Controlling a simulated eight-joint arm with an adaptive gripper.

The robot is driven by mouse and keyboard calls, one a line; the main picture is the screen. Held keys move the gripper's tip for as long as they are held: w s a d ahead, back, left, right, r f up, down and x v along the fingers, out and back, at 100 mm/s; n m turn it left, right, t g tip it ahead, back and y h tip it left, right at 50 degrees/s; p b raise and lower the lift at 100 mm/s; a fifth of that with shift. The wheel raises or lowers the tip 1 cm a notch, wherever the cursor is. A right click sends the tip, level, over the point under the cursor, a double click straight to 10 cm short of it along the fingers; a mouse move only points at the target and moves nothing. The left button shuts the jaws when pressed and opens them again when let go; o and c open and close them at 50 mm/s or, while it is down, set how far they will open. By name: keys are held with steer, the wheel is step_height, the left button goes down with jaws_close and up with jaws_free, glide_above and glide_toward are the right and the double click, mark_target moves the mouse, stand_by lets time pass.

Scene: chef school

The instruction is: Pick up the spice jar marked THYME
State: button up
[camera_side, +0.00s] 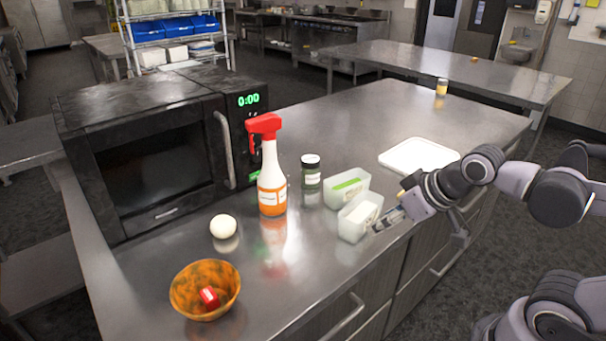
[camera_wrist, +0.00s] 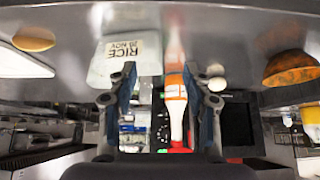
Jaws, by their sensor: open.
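My gripper (camera_side: 386,219) is open and empty at the counter's front edge, close to the right side of the nearer plastic tub. In the wrist view my gripper's two fingers (camera_wrist: 162,88) are spread apart with nothing held. I cannot make out the green jar in the wrist view.
A clear tub (camera_side: 358,217), labelled RICE in the wrist view (camera_wrist: 128,48), and a green-filled tub (camera_side: 347,186) stand between my gripper and the green jar. Nearby are a spray bottle (camera_side: 271,175), white ball (camera_side: 223,227), bowl (camera_side: 183,293), microwave (camera_side: 150,150) and white board (camera_side: 412,156).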

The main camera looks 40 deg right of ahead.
steer(key=o, duration=0.6)
